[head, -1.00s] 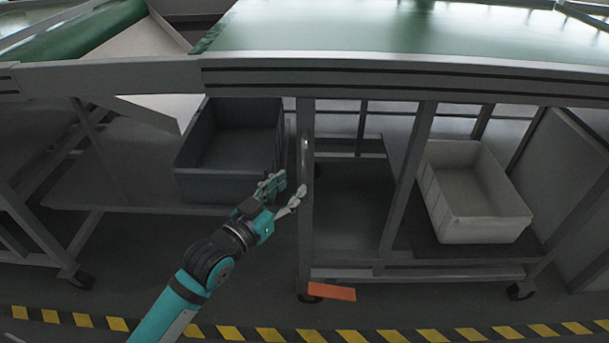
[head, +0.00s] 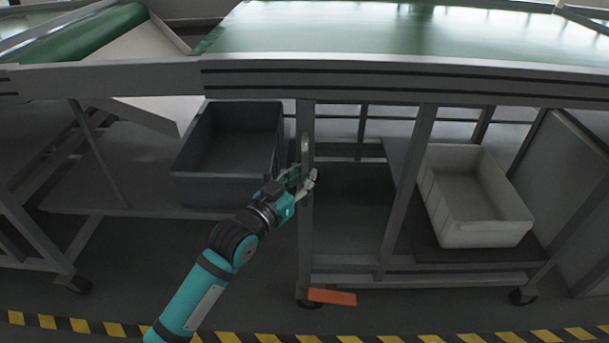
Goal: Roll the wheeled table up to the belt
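The green belt (head: 400,30) runs across the top of the head view on a grey frame. Below it is a grey framed structure on casters (head: 522,296), which looks like the wheeled table. Its near left post (head: 306,240) carries an upright handle (head: 306,145). My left gripper (head: 303,180) is at the lower part of this handle, with fingers close to both sides of it. Whether they press on it cannot be told. An orange plate (head: 332,297) sits low beside the post's foot. My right gripper is out of view.
A dark grey crate (head: 225,190) sits on a low shelf (head: 110,205) at left, and a white crate (head: 485,235) on the lower right shelf. Another caster (head: 78,284) shows at lower left. Yellow-black tape (head: 230,336) crosses the bare floor in front.

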